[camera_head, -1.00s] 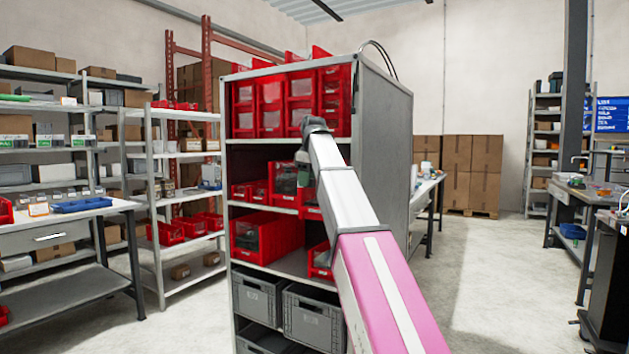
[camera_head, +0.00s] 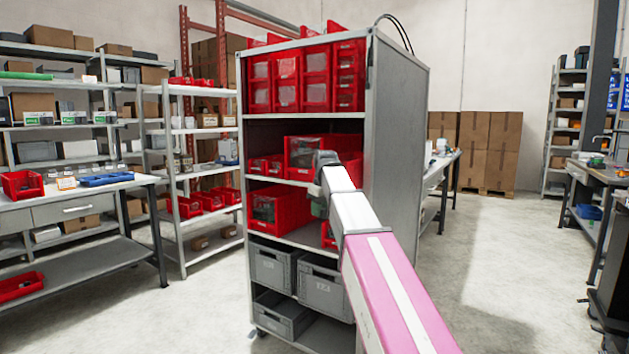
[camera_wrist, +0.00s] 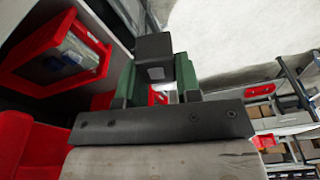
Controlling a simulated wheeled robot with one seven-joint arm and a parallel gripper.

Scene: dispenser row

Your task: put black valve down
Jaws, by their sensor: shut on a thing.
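My gripper (camera_wrist: 155,84) shows in the wrist view with its green fingers on both sides of a black block-shaped valve (camera_wrist: 153,46) with a small grey square on its face. It is shut on this valve. In the head view, my gripper (camera_head: 318,207) hangs below the end of my arm, in front of the open shelf unit, at about the height between its middle shelves. The valve cannot be made out in the head view.
The grey shelf unit (camera_head: 398,130) holds red bins (camera_head: 287,82) on top and in its middle, and grey crates (camera_head: 272,268) low down. A workbench (camera_head: 75,203) with a blue tray (camera_head: 106,179) stands at the left. Open floor (camera_head: 490,270) lies to the right.

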